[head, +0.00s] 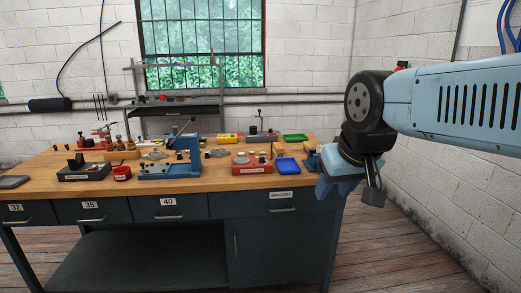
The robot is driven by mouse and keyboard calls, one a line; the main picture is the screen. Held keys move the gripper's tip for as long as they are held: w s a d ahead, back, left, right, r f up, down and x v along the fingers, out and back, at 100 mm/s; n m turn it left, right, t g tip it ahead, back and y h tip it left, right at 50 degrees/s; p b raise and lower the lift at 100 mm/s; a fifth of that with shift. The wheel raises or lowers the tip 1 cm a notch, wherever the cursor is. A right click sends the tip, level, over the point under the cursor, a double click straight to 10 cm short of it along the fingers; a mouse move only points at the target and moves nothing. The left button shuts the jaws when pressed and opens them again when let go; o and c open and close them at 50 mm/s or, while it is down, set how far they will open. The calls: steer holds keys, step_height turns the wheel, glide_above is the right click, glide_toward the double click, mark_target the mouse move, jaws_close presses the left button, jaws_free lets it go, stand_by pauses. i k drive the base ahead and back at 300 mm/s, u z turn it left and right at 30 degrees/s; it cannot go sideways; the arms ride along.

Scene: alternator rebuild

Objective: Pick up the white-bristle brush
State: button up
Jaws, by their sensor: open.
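I cannot pick out a white-bristle brush in the head view; the items on the bench are too small or partly covered to tell. My gripper (348,192) hangs at the right front corner of the workbench (228,184), pointing down. It is open, and I see nothing between its fingers. It hides part of the bench's right end, including most of a small blue item there.
The bench holds a blue press-like fixture (172,170), a red box with knobs (251,162), a blue tray (287,165), a green tray (295,138), a dark box (84,172) and a red cup (122,173). The front strip of the bench top is mostly clear.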

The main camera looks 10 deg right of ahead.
mark_target(278, 150)
steer(key=u, duration=0.3)
steer(key=i, duration=2)
steer(key=z, duration=0.65)
steer(key=k, duration=0.9)
steer(key=z, duration=0.25)
steer(key=i, duration=0.9)
steer(key=u, duration=0.1)
